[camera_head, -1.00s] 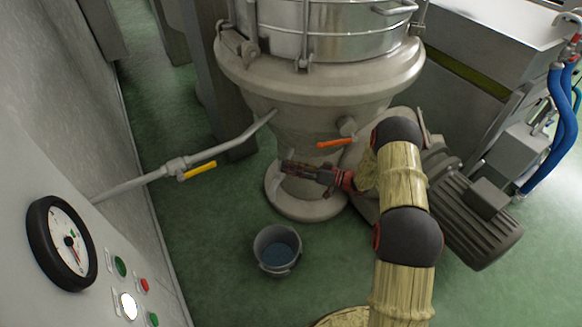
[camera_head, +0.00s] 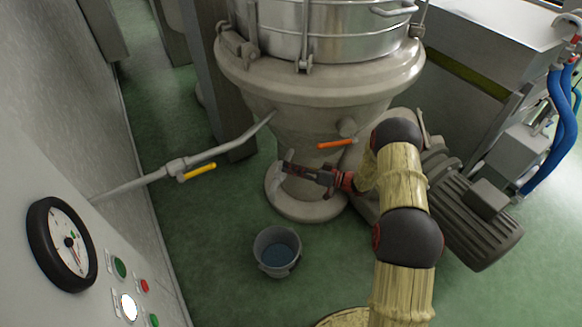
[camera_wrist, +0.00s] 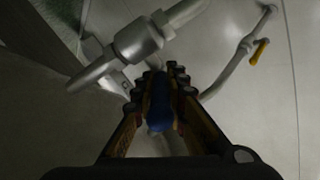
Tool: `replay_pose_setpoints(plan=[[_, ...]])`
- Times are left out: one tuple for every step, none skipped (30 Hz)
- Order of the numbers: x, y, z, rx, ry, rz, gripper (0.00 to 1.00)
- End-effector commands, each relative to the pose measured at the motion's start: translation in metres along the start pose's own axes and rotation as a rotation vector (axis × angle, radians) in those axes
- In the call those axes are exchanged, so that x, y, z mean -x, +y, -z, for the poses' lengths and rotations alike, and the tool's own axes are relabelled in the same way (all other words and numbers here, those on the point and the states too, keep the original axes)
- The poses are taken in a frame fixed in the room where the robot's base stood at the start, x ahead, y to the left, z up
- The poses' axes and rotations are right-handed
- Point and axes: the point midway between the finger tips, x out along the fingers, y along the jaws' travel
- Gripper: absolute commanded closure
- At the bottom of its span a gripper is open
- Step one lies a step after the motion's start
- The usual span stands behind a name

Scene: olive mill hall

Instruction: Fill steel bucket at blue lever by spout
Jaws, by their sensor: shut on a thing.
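The grey steel bucket (camera_head: 262,262) stands upright on the green floor, in front of the vessel's round foot. A bluish-grey surface, which looks like liquid, shows inside it. My gripper (camera_head: 287,168) is above and behind the bucket in the head view, beside the lower part of the vessel (camera_head: 315,122). In the wrist view, my gripper (camera_wrist: 160,88) is shut on the blue lever (camera_wrist: 158,108), which lies between the fingers. A metal valve body with a pipe (camera_wrist: 138,42) lies just past the fingertips. I cannot make out a stream from a spout.
An orange lever (camera_head: 336,143) is on the vessel above my gripper. A yellow lever (camera_head: 199,172) hangs on the pipe at left. A motor (camera_head: 470,220) stands at right. A panel with a gauge (camera_head: 62,243) is at near left. The floor around the bucket is clear.

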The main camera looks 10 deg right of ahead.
Motion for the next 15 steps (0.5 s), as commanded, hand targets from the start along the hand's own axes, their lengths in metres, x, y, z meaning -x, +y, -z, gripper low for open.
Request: replay_pose_setpoints(plan=[[0.0002,0.0004,-0.0002,0.0,0.0,-0.001,1.0],[0.0002,0.0004,-0.0002,0.0,0.0,-0.001,1.0],[0.0002,0.0004,-0.0002,0.0,0.0,-0.001,1.0],[0.0003,0.0004,-0.0002,0.0,0.0,-0.001,1.0],[0.0003,0.0004,-0.0002,0.0,0.0,-0.001,1.0],[0.0003,0.0004,-0.0002,0.0,0.0,-0.001,1.0],[0.0003,0.0005,-0.0002,0.0,0.0,-0.001,1.0],[0.0003,0.0005,-0.0003,0.0,0.0,-0.001,1.0],[0.0003,0.0005,-0.0003,0.0,0.0,-0.001,1.0],[0.0003,0.0005,-0.0003,0.0,0.0,-0.001,1.0],[0.0003,0.0003,-0.0002,0.0,0.0,-0.002,1.0],[0.0001,-0.0003,-0.0002,-0.001,0.003,-0.006,1.0],[-0.0001,-0.001,-0.0002,-0.001,0.006,-0.011,1.0],[-0.0004,-0.0019,0.0,-0.002,0.012,-0.02,1.0],[-0.0009,-0.0034,0.0002,-0.003,0.022,-0.036,1.0]])
